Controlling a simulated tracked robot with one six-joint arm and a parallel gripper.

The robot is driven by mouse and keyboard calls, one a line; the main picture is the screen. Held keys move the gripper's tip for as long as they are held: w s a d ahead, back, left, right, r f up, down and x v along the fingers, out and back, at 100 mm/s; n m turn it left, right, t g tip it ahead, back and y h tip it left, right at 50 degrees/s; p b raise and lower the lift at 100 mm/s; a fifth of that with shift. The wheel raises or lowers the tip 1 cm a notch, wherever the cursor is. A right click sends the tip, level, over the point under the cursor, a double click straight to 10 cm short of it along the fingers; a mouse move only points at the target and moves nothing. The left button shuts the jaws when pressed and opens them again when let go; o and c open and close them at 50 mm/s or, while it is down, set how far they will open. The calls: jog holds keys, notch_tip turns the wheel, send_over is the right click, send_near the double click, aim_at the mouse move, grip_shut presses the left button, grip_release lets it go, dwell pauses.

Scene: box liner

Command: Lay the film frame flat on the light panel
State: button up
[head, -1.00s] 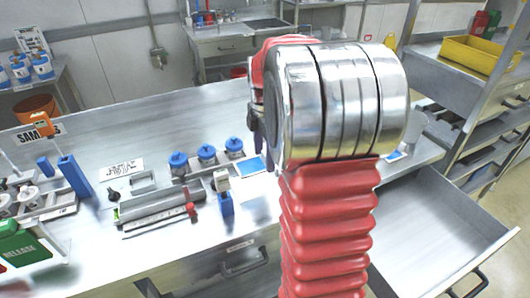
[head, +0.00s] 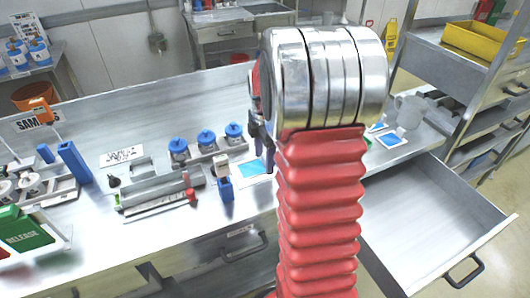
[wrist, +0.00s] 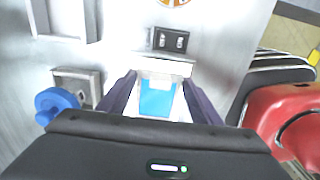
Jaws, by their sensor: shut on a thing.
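The film frame (wrist: 157,98) is a small blue film with a pale border. In the wrist view it sits between the two dark fingers of my gripper (wrist: 157,93), which is shut on it. In the head view the blue film (head: 250,168) shows just left of my red arm, over the bench front. My gripper (head: 262,150) is mostly hidden there behind my wrist. I cannot pick out the light panel for certain; my arm covers part of the bench.
Blue-capped jars (head: 206,138) stand behind the film. A blue post (head: 225,190) and a grey tray (head: 160,195) are to the left. Blue-and-white cards (head: 388,140) and a pale mug (head: 409,111) lie right of my arm. An open drawer (head: 430,205) juts out at right.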

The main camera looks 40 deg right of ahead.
jog(key=shift+f, duration=0.15)
jog(key=o, duration=1.1)
notch_tip(320, 180, up, 14)
dwell(0.3)
jog(key=shift+f, duration=0.1)
dwell(0.7)
